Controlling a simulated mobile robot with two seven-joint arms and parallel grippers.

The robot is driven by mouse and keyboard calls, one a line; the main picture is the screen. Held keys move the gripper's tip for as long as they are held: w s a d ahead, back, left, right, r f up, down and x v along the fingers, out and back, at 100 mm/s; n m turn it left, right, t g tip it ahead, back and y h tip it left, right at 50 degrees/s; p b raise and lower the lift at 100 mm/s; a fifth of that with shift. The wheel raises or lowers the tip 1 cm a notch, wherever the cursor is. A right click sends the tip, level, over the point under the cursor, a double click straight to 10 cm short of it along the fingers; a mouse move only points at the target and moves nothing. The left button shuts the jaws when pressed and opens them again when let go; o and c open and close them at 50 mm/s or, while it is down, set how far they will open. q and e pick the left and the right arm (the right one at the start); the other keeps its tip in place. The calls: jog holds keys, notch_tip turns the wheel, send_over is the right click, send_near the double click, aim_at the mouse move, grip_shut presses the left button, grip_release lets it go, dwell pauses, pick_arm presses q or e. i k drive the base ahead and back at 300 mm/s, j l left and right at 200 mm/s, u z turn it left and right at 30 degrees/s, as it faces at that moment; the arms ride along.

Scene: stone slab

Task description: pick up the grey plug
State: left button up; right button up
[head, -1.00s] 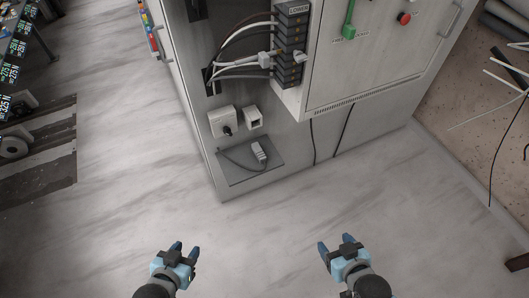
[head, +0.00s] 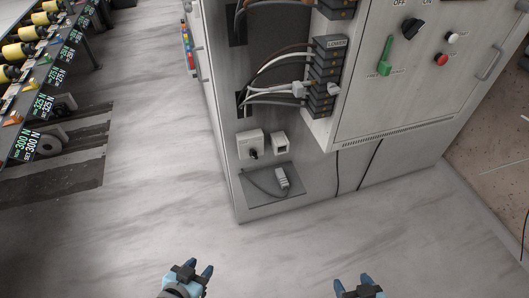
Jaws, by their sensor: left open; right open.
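A small grey plug (head: 282,178) lies on a dark grey shelf plate (head: 260,193) low on the front of the cabinet. A dark cable runs from the plug to the left along the plate. My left gripper (head: 191,269) is open and empty at the bottom of the head view, in front of and below the plate. My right gripper (head: 353,281) is open and empty at the bottom, to the right of the plate. Both grippers are well apart from the plug.
A socket box with a black knob (head: 250,145) and a small white socket (head: 279,143) sit above the plate. White cables plug into a black terminal block (head: 326,80) higher up. Two black cables hang to the right. Bare floor (head: 140,220) lies in front.

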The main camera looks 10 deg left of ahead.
aim_at(283, 182)
jog(key=i+j, duration=0.2)
jog(key=i+j+z, duration=0.1)
jog(key=j, duration=0.35)
jog(key=i+j, duration=0.55)
jog(key=i, duration=0.15)
jog(key=i+j+z, duration=0.15)
jog(key=i, duration=0.2)
